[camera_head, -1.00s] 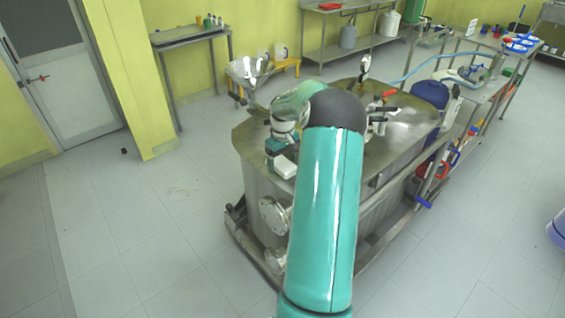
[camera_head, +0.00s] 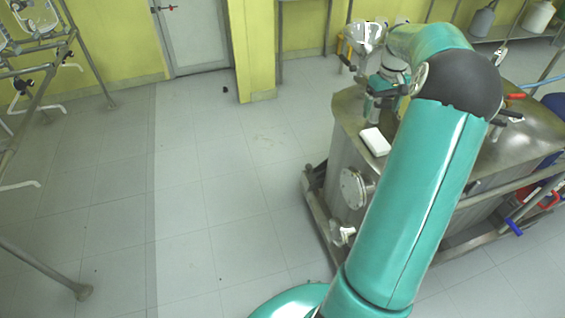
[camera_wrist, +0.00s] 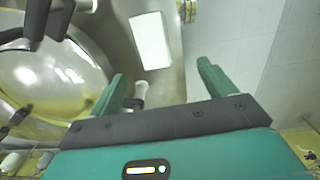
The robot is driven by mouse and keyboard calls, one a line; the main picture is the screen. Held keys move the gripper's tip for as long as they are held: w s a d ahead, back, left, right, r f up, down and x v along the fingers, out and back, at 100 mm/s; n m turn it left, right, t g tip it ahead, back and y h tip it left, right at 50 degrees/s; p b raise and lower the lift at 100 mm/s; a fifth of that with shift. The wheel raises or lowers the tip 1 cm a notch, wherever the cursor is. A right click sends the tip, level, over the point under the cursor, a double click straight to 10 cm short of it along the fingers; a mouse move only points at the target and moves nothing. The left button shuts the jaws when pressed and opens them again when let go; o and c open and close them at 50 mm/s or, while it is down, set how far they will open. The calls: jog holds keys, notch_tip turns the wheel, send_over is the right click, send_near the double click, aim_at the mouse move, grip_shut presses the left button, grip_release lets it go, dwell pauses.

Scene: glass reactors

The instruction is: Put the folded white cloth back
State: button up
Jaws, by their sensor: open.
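The folded white cloth (camera_head: 375,141) lies flat on the near left edge of the steel reactor top (camera_head: 349,112). In the wrist view the cloth (camera_wrist: 150,41) is a white rectangle on the metal, ahead of my gripper. My gripper (camera_wrist: 160,83) is open, with its two green fingers wide apart and nothing between them. The cloth lies beyond the fingertips, apart from them. In the head view my gripper (camera_head: 371,104) is partly hidden by my own arm, just behind the cloth.
A large shiny dome (camera_wrist: 50,75) fills the left of the wrist view. A round flange (camera_head: 352,188) sticks out of the reactor's side. A metal pipe frame (camera_head: 60,60) stands at the far left. The tiled floor (camera_head: 225,190) between is clear.

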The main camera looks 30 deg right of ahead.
jog(key=w+a+r+n+t+h, duration=0.1)
jog(key=a+r, duration=0.5)
jog(key=a, duration=0.7)
jog(key=a+r+n+t+h, duration=0.1)
jog(key=a+r, duration=0.4)
jog(key=a, duration=0.8)
jog(key=s+a+t+y, duration=0.1)
jog(key=s+a, duration=0.6)
jog(key=a, duration=0.3)
jog(key=s+a+t+y, duration=0.1)
jog(key=s+a+t, duration=0.1)
jog(key=s+a, duration=0.6)
jog(key=a, duration=0.3)
jog(key=shift+s+f+t, duration=0.25)
jog(key=shift+f+t, duration=0.05)
jog(key=shift+f, duration=0.1)
